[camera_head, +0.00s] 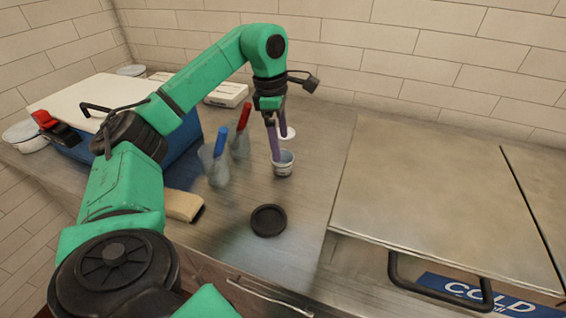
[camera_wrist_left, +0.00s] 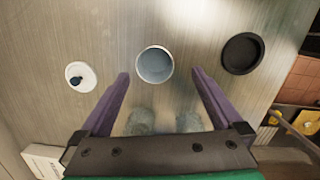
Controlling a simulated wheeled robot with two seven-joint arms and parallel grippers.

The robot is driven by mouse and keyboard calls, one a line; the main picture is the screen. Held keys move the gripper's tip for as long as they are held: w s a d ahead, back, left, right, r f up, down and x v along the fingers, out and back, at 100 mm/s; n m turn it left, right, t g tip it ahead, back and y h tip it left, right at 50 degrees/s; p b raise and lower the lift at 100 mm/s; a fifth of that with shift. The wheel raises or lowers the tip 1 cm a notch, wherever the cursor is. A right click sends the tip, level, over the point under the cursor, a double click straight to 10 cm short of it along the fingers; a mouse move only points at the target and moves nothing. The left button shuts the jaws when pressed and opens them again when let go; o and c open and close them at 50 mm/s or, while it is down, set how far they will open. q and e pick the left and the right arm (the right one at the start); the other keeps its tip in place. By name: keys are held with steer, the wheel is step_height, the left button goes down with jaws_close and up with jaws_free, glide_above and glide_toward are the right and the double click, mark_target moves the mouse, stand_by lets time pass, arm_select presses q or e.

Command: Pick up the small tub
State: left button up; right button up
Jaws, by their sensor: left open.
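The small tub (camera_head: 284,168) is a pale, round, open cup standing upright on the metal counter. In the left wrist view the tub (camera_wrist_left: 154,65) appears between and just beyond the fingertips, with its greyish inside showing. My left gripper (camera_head: 279,146) points down over it with purple fingers spread. In the head view the nearer finger overlaps the tub's rim; I cannot tell whether it touches. In the left wrist view the left gripper (camera_wrist_left: 160,76) is open and holds nothing. My right gripper is not in view.
A round black dish or lid (camera_head: 268,220) lies in front of the tub. A white lid (camera_wrist_left: 80,77) with a dark knob lies on its other side. Clear containers with blue (camera_head: 221,142) and red (camera_head: 244,116) handles stand left. The metal surface at right (camera_head: 420,200) is clear.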

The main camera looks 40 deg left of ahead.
mark_target(284, 167)
arm_select(q)
steer(key=f, duration=0.4)
steer(key=f+p, duration=0.1)
steer(key=f, duration=0.1)
steer(key=shift+w+f, duration=0.2)
steer(key=shift+w, duration=0.2)
steer(key=shift+w+f, duration=0.1)
steer(key=shift+f, duration=0.1)
steer(key=c, duration=1.3)
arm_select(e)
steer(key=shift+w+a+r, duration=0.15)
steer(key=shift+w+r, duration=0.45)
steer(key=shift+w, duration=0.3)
arm_select(q)
steer(key=shift+r, duration=0.1)
